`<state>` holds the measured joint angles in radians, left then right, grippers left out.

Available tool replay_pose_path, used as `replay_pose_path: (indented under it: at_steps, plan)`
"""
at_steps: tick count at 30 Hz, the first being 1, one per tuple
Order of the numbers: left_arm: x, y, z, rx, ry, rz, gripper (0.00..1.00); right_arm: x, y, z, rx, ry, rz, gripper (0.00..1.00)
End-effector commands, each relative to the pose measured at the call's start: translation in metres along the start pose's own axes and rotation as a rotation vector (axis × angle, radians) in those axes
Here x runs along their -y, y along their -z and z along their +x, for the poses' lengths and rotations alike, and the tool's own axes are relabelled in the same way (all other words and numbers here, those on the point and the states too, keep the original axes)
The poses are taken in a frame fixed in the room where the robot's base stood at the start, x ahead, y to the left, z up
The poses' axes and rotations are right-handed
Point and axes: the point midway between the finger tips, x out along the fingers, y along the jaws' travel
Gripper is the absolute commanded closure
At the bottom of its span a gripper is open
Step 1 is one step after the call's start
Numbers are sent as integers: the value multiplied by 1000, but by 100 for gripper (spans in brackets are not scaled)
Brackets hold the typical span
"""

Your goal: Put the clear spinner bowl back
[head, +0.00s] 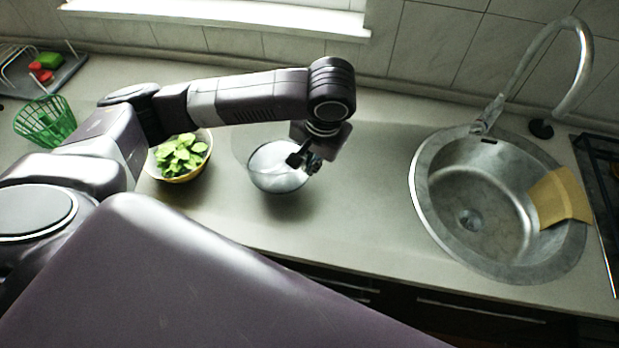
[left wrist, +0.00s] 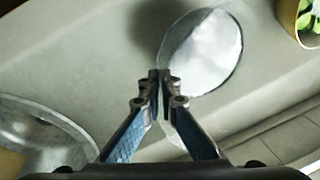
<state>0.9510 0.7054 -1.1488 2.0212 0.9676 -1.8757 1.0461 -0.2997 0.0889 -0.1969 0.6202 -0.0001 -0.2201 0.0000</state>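The clear spinner bowl (head: 268,172) is a see-through round bowl over the middle of the counter, just right of the bowl of greens. My left gripper (head: 303,161) reaches down at the bowl's right rim. In the left wrist view my left gripper (left wrist: 164,82) has its fingertips close together, pinching the rim of the clear bowl (left wrist: 208,55). I cannot tell whether the bowl's base touches the counter. My right gripper is not in view.
A yellowish bowl of green leaves (head: 181,160) stands left of the clear bowl. A green basket (head: 45,121) and a dish rack (head: 30,72) are farther left. The round sink (head: 465,205) holds a yellow cloth (head: 559,197) over its right rim. Counter between bowl and sink is clear.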

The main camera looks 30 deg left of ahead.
Motion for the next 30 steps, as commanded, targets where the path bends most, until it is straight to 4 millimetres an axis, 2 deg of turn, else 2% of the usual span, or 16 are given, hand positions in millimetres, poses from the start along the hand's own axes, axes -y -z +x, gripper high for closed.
replay_pose_path:
  at_steps: [3,9,16,28,30]
  plan:
    - [-3,-2,16,0,1,1,100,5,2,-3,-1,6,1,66]
    - [-6,-3,32,1,2,1,100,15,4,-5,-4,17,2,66]
    - [-11,-6,62,0,2,1,100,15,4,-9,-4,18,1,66]
    - [-13,-7,68,-1,0,1,100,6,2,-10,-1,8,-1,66]
    - [-13,-7,69,0,-1,2,93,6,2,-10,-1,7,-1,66]
